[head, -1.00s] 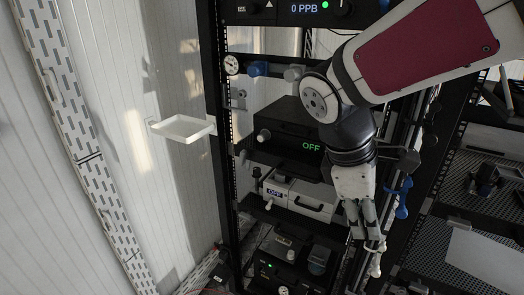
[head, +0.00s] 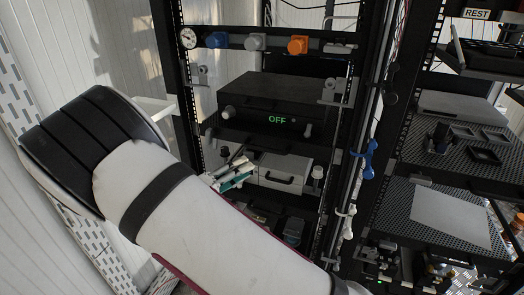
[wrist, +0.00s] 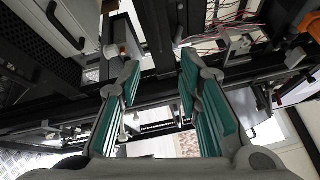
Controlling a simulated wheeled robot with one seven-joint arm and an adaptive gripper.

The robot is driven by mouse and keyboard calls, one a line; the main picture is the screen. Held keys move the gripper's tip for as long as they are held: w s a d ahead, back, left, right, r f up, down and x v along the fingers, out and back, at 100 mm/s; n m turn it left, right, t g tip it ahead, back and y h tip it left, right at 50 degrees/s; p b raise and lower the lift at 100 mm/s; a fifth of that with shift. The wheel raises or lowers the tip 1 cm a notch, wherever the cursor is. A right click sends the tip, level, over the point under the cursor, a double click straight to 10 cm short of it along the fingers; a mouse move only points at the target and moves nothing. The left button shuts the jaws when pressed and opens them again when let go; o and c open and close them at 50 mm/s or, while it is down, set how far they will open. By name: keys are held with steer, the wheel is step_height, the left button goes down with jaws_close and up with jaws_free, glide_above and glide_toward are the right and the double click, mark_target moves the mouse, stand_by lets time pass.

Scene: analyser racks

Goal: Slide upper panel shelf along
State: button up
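The rack (head: 175,105) stands in the middle of the head view. Its upper panel (head: 275,42) is a dark bar with a gauge, a blue, a grey and an orange knob. Below it a black unit (head: 262,98) with a green OFF display sits on a shelf; I cannot tell which part is the upper panel shelf. My gripper (head: 232,175) is at the left front of the lighter unit (head: 285,168) under that shelf. In the wrist view my gripper (wrist: 160,58) has its teal-padded fingers apart, with nothing clearly between them.
A white tray (head: 160,108) juts out left of the rack, partly hidden by my arm. Blue (head: 366,158) and white (head: 347,220) fittings hang on the right post. A second rack with a perforated shelf (head: 432,225) stands at the right.

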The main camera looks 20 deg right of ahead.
mark_target(262, 150)
steer(key=w+d+n, duration=0.1)
steer(key=w+d, duration=0.1)
steer(key=d, duration=0.1)
steer(key=w+d+n+t, duration=0.1)
steer(key=w+d, duration=0.1)
steer(key=w, duration=0.1)
steer(key=w+d+n+t, duration=0.1)
steer(key=w+d, duration=0.2)
steer(key=shift+w+d+r+p, duration=0.1)
steer(key=shift+d+r+p, duration=0.2)
steer(key=shift+p, duration=0.1)
jaws_close()
